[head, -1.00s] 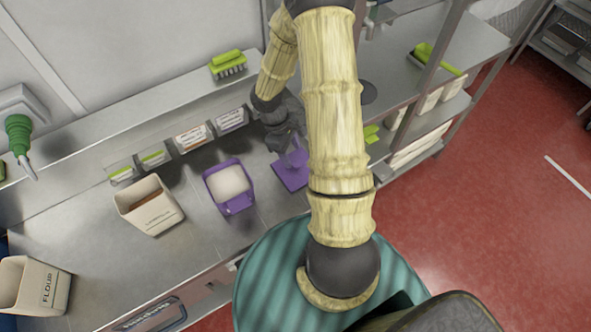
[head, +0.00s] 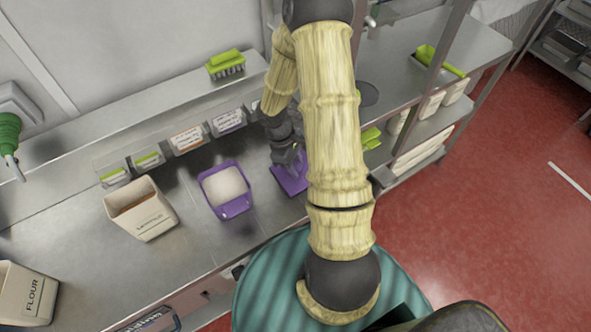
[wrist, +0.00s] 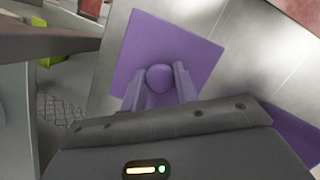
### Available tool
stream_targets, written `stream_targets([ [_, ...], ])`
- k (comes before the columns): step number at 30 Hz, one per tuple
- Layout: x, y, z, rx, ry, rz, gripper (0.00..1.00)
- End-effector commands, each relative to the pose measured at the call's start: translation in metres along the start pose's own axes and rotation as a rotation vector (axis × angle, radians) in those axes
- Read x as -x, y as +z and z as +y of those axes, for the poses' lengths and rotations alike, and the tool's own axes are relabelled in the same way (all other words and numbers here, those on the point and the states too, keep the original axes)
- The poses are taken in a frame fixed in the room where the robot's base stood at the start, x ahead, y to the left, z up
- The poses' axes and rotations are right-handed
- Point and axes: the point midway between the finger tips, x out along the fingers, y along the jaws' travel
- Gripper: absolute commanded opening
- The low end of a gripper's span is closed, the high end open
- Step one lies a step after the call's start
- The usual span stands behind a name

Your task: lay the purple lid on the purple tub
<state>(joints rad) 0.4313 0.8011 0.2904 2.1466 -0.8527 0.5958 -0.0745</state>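The purple lid (head: 288,182) lies flat on the steel counter, just right of the purple tub. It is square with a round knob (wrist: 159,78) in its middle. The purple tub (head: 236,207) stands open with white contents inside; part of its purple side also shows at the right edge of the wrist view (wrist: 290,135). My gripper (wrist: 159,70) is down over the lid, one finger on each side of the knob. The fingers look apart, with little space beside the knob; I see no clear grip. In the head view my gripper and arm hide part of the lid.
Left of the tub stand a cream bin (head: 140,212) with brown contents and a FLOUR bin (head: 28,290). Small labelled containers (head: 187,140) line the counter's back, below a ledge with a green brush (head: 225,65). A shelf unit (head: 420,110) stands to the right.

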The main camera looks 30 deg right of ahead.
Motion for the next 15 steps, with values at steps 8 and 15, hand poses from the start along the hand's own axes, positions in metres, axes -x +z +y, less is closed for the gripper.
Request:
stream_targets([
  [8,0.007,0.003,0.001,-0.003,0.0,0.0,0.07],
  [15,0.027,0.009,0.0,-0.002,0.0,0.0,0.07],
])
